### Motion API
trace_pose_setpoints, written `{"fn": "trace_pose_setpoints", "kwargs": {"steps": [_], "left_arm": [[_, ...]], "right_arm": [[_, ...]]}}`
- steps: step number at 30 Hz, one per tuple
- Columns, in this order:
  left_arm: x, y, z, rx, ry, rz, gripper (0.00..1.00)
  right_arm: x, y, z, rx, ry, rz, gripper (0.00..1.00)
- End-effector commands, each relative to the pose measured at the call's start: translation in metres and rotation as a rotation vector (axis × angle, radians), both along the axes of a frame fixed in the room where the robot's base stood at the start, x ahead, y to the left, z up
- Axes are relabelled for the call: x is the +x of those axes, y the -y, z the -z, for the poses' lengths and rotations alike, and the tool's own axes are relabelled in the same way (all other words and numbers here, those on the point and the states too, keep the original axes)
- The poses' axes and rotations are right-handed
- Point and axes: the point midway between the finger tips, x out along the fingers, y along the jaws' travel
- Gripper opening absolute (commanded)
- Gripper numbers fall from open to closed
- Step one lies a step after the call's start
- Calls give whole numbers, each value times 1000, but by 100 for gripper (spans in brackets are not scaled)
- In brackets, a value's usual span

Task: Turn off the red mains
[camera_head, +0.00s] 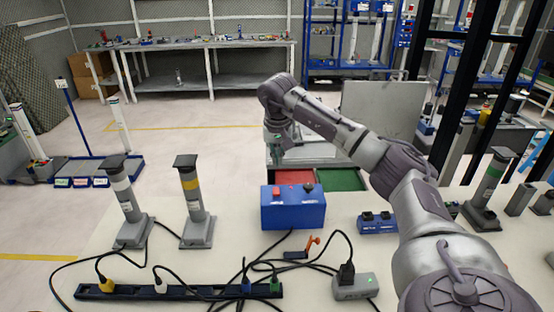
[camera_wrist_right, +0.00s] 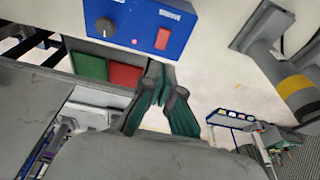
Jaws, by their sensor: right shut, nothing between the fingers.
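A blue control box (camera_head: 293,216) stands on the white table in the middle of the head view. On its top are a red switch (camera_head: 276,191) at the left and a dark knob (camera_head: 308,188) at the right. In the wrist view the box (camera_wrist_right: 137,18) is at the top, with the red switch (camera_wrist_right: 163,39) and the knob (camera_wrist_right: 105,27) facing the camera. My right gripper (camera_head: 274,152) hangs above and behind the box, apart from it. Its fingers (camera_wrist_right: 166,84) show below the switch in the wrist view, shut and empty. My left gripper is out of view.
Red (camera_head: 295,177) and green (camera_head: 340,180) bins lie behind the box. Two grey lamp stands (camera_head: 196,222) are at its left. A power strip (camera_head: 180,290) with cables, an orange lever (camera_head: 314,243) and a grey adapter box (camera_head: 355,286) lie in front. A small blue unit (camera_head: 377,224) is at the right.

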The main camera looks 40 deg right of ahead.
Motion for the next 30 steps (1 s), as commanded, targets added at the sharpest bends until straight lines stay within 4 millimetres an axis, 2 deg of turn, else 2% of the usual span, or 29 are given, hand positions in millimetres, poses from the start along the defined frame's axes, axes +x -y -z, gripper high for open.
{"fn": "trace_pose_setpoints", "kwargs": {"steps": [9,15,21,30], "left_arm": [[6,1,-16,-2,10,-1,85],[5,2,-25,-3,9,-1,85],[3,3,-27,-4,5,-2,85],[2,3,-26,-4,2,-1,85]], "right_arm": [[11,9,66,2,-5,0,0],[8,6,95,2,-2,-1,0],[7,5,107,3,0,-1,0],[7,5,108,2,0,-1,0]]}}
